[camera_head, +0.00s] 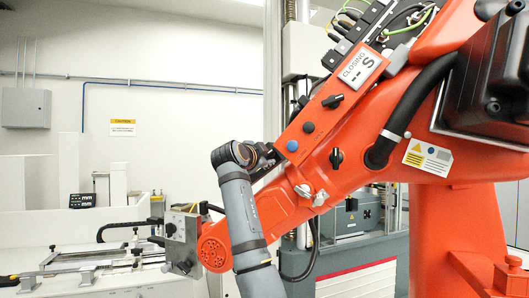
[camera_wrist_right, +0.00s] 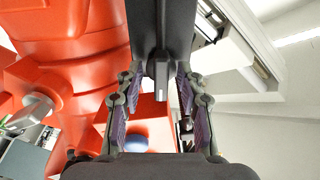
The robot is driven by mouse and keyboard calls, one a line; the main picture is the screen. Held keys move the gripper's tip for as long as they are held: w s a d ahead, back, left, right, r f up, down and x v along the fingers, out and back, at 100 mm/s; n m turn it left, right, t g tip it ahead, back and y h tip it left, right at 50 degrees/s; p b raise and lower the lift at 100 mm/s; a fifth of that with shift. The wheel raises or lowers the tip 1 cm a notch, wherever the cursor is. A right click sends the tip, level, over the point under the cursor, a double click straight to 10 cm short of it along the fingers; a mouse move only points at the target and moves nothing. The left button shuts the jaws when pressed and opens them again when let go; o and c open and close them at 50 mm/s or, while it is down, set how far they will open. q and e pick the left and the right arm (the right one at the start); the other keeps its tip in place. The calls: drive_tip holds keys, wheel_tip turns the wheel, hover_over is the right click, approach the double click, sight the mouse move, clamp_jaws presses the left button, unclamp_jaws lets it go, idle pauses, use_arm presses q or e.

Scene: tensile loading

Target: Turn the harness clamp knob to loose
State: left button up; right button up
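An orange robot arm carries black knobs, one at its upper edge (camera_head: 332,101) and one lower, near a thick black hose (camera_head: 336,158). I cannot tell for certain which is the harness clamp knob. My right gripper (camera_head: 268,155) is at the orange arm's panel, left of the blue button (camera_head: 292,146). In the right wrist view my right gripper (camera_wrist_right: 155,100) has its fingers apart, on either side of a black knob-like bar (camera_wrist_right: 160,80) with a pale tip. Contact is not clear. The blue button (camera_wrist_right: 135,143) shows behind the fingers. My left gripper is not in view.
A thick black hose (camera_head: 415,105) bends along the orange arm. A silver lever (camera_head: 310,192) sticks out below the panel. A label reading "CLOSING" (camera_head: 359,70) is above. A grey bench with a metal frame (camera_head: 95,262) is at the lower left.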

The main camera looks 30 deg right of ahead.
drive_tip(key=shift+a, duration=0.1)
drive_tip(key=shift+a, duration=0.1)
drive_tip(key=shift+c, duration=0.8)
clamp_jaws()
